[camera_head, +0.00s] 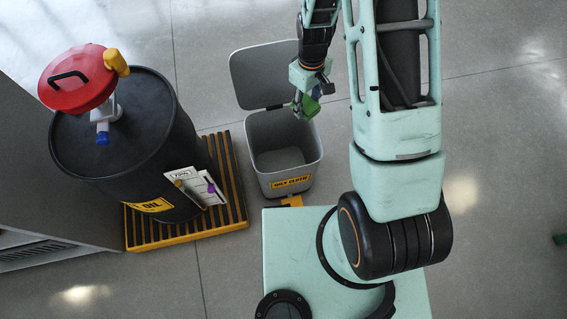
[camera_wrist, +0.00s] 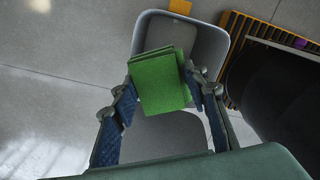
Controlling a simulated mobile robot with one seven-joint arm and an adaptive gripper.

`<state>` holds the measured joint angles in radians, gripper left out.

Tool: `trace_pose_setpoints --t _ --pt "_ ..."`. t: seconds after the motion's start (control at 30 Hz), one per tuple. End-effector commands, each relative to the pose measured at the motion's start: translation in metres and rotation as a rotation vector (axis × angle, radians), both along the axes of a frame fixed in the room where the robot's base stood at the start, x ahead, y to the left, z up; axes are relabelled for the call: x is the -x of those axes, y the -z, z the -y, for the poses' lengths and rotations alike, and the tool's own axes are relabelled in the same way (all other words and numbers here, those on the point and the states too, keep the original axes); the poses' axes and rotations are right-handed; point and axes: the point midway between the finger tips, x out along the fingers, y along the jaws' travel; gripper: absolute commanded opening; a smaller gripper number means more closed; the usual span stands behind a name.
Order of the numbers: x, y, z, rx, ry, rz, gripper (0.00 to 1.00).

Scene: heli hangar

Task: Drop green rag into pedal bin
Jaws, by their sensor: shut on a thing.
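The green rag (camera_head: 310,107) is in my gripper (camera_head: 303,104), above the right rear part of the pedal bin's opening in the head view. In the wrist view my gripper (camera_wrist: 160,92) is shut on the folded green rag (camera_wrist: 160,80), with a finger on each side. The grey pedal bin (camera_head: 310,160) has its lid (camera_head: 262,75) open, tilted back behind it, and an "OILY CLOTH" label on its front. In the wrist view the bin's rim (camera_wrist: 215,35) surrounds the rag from behind. Part of the bin's inside is hidden by the rag.
A black oil drum (camera_head: 165,150) with a red-lidded funnel (camera_head: 77,80) on top stands on a yellow-edged slatted pallet (camera_head: 228,180), close left of the bin.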

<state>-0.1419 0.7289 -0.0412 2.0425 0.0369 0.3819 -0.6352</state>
Motion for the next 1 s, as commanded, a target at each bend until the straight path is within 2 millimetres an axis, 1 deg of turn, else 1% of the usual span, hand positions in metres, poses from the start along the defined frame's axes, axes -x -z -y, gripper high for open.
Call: trace_pose_setpoints --t 0.03,0.5,0.6,0.7,0.8,1.0 --pt "-0.002 0.019 -0.003 0.000 -0.037 -0.001 0.18" --pt "-0.020 0.101 -0.033 -0.009 -0.404 0.000 0.18" --pt "-0.024 0.116 -0.039 -0.012 -0.477 0.003 0.18" --pt "-0.027 0.127 -0.045 -0.014 -0.538 0.003 0.18" --pt "-0.029 0.134 -0.048 -0.016 -0.582 0.005 0.18" --pt "-0.031 0.140 -0.052 -0.017 -0.623 0.007 0.18"
